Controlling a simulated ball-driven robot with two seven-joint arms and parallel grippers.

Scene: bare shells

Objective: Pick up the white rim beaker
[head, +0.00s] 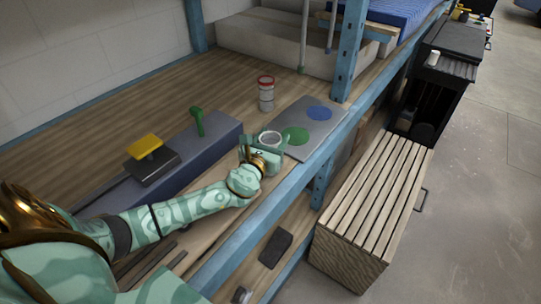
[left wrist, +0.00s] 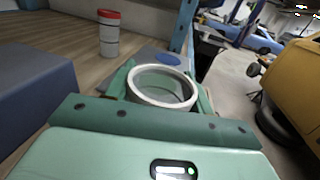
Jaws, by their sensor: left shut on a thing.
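The white rim beaker (left wrist: 161,86) is in my left gripper (left wrist: 160,84), with a green finger on each side of it in the left wrist view. It looks upright, its open top towards the camera, and its lower part is hidden by the gripper. In the head view the beaker (head: 270,138) shows between the fingers of my left gripper (head: 265,150), by the near left edge of the grey mat (head: 328,114). I cannot tell whether its base touches the shelf. My right gripper is not in view.
A red-rimmed beaker (head: 266,95) stands behind on the wooden shelf (head: 175,105). Green and blue discs mark the mat. A blue upright (head: 349,50) stands at the right.

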